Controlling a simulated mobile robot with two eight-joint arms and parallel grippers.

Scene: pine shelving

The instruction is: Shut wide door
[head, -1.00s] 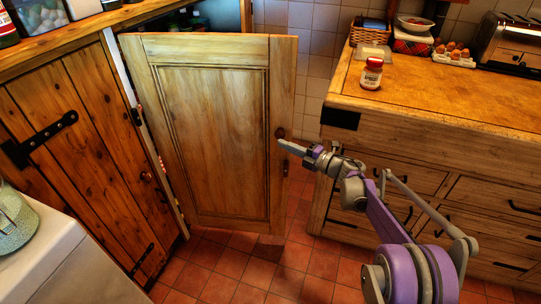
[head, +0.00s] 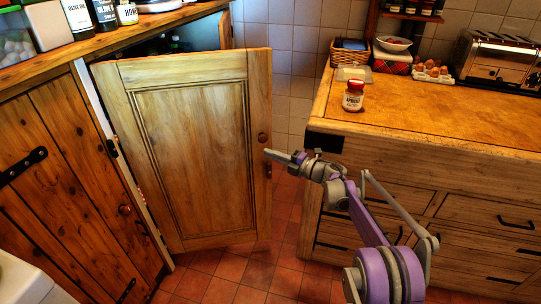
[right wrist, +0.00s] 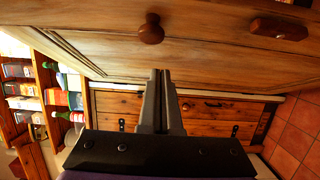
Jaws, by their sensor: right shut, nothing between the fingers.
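The wide door (head: 196,150) is a pale wooden panel door in the head view, standing open from the left cabinet. Its round knob (head: 262,138) is near its right edge; a knob also shows in the right wrist view (right wrist: 151,29). My right gripper (head: 268,153) is shut and empty, its tips near the door's right edge just below the knob. In the right wrist view the shut fingers (right wrist: 159,75) point along the door's face; whether they touch it I cannot tell. My left gripper is not in view.
A darker plank door (head: 60,190) is closed on the left cabinet. A wooden counter (head: 440,105) with drawers stands at the right, holding a jar (head: 353,95) and a toaster (head: 500,58). Red tiled floor (head: 235,272) is free below the door.

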